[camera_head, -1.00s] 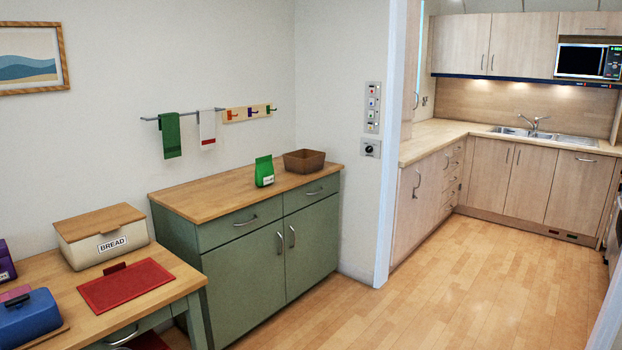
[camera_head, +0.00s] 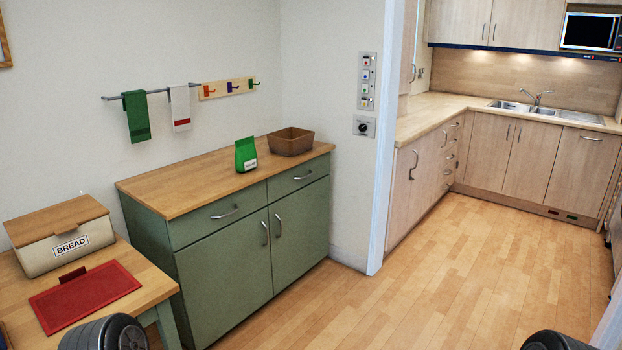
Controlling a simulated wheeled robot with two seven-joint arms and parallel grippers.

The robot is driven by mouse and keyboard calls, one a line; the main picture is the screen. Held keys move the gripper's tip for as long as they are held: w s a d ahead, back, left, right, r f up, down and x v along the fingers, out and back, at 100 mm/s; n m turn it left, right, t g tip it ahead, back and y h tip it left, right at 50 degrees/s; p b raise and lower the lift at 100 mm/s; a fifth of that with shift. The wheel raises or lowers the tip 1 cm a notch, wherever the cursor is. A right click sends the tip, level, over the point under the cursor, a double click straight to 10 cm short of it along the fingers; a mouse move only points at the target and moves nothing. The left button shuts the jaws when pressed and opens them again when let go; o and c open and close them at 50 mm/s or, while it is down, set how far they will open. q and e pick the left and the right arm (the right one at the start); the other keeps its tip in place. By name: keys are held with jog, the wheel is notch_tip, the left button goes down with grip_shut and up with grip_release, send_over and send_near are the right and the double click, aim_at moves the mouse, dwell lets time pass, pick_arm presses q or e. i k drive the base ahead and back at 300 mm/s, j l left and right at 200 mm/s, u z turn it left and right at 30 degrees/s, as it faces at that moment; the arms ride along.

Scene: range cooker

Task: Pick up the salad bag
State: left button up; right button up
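The salad bag (camera_head: 246,155) is a small green bag with a white label. It stands upright on the wooden top (camera_head: 190,187) of the green cabinet, just left of a brown basket. Dark rounded parts of my own arms show at the bottom edge, one left of centre and one at the right. Neither of my grippers is in view, and nothing of mine touches the bag.
The brown basket (camera_head: 290,141) stands on the cabinet's right end. A bread box (camera_head: 60,236) and a red mat (camera_head: 84,297) are on the table at lower left. Towels (camera_head: 136,117) hang above the cabinet. The wooden floor (camera_head: 400,290) before the cabinet is clear.

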aim_at(246, 158)
jog(key=i, duration=3.45)
